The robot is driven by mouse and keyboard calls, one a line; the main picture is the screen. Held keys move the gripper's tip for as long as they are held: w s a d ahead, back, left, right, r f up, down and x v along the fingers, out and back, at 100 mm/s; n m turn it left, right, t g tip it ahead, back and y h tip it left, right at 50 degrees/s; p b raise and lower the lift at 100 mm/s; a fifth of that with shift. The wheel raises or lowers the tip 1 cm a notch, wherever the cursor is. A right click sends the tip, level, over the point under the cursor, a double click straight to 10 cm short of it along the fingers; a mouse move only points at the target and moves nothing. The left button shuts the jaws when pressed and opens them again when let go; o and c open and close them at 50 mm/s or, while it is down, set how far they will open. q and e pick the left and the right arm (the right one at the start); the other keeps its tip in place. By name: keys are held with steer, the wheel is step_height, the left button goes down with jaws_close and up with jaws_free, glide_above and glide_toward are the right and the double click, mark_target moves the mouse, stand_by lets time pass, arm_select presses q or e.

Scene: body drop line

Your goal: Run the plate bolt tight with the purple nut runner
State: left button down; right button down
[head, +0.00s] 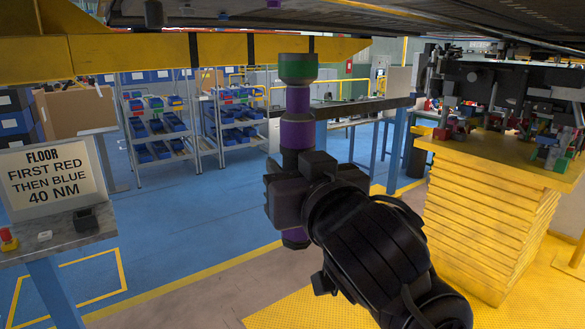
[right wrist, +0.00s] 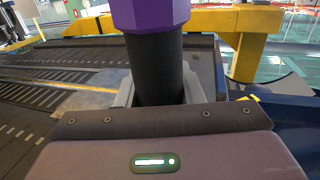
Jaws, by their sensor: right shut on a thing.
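The purple nut runner (head: 297,134) stands upright in the head view, with a green band and a dark socket end at its top. My right gripper (head: 291,185) is shut around its dark middle; its lower end shows beneath the gripper. In the right wrist view, the fingers (right wrist: 157,92) close on the black grip below the runner's purple part (right wrist: 150,14). The runner's top is close to the yellow overhead beam (head: 222,50); I cannot tell whether it touches anything. The plate bolt cannot be made out. My left gripper is not in view.
A sign (head: 50,178) reading "FLOOR FIRST RED THEN BLUE 40 NM" stands on a grey table (head: 62,236) at left. A yellow stepped lift (head: 480,215) bearing dark machinery is at right. The dark vehicle underside (head: 400,22) hangs overhead. Blue floor lies open behind.

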mark_target(302, 113)
steer(key=shift+r+p, duration=2.45)
steer(key=shift+r, duration=0.5)
steer(key=shift+s+f+b, duration=0.1)
steer(key=shift+f+b, duration=0.3)
steer(key=shift+f, duration=0.05)
steer(key=shift+r, duration=0.3)
steer(key=shift+r+p, duration=0.35)
steer(key=shift+p, duration=0.25)
steer(key=shift+r+p, duration=0.6)
steer(key=shift+r, duration=0.25)
stand_by(1.6)
steer(key=shift+r, duration=0.1)
stand_by(1.1)
